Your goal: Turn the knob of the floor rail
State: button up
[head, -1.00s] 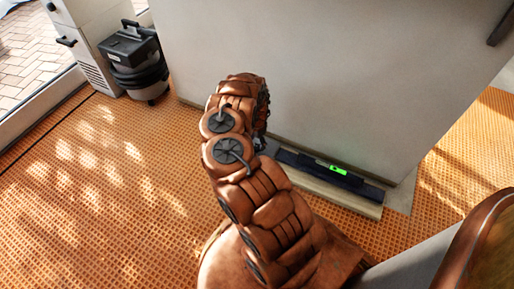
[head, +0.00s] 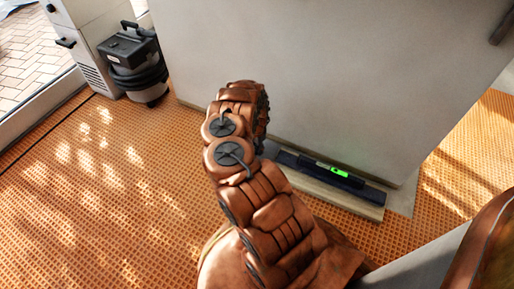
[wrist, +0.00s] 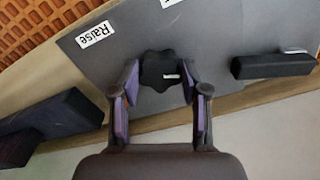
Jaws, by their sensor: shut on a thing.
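A black lobed knob (wrist: 160,60) with a small white mark sits on a dark grey plate (wrist: 215,35) in the wrist view. The plate carries a white label (wrist: 96,34) reading "Raise" and part of a second label at the top edge. My gripper (wrist: 161,73) is shut on the knob, one finger on each side. In the head view my arm hides the gripper and knob. The floor rail (head: 350,202) lies along the wall base, with a dark level (head: 305,161) showing a bright green vial on it.
A black block (wrist: 272,65) stands on the plate's right and a dark block (wrist: 55,120) lies at left in the wrist view. A large grey wall (head: 330,80) rises behind the rail. A vacuum cleaner (head: 135,60) stands far left. The orange patterned floor (head: 100,190) at left is clear.

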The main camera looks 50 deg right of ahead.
aim_at(257, 149)
jog(key=c, duration=0.4)
jog(key=shift+o, duration=0.2)
jog(key=n, duration=0.4)
jog(key=shift+d+n+p, duration=0.1)
jog(key=shift+n+p, duration=0.2)
jog(key=shift+n, duration=0.1)
jog(key=o, duration=1.1)
jog(key=shift+o, duration=0.2)
jog(key=shift+r, duration=0.15)
notch_tip(257, 149, up, 12)
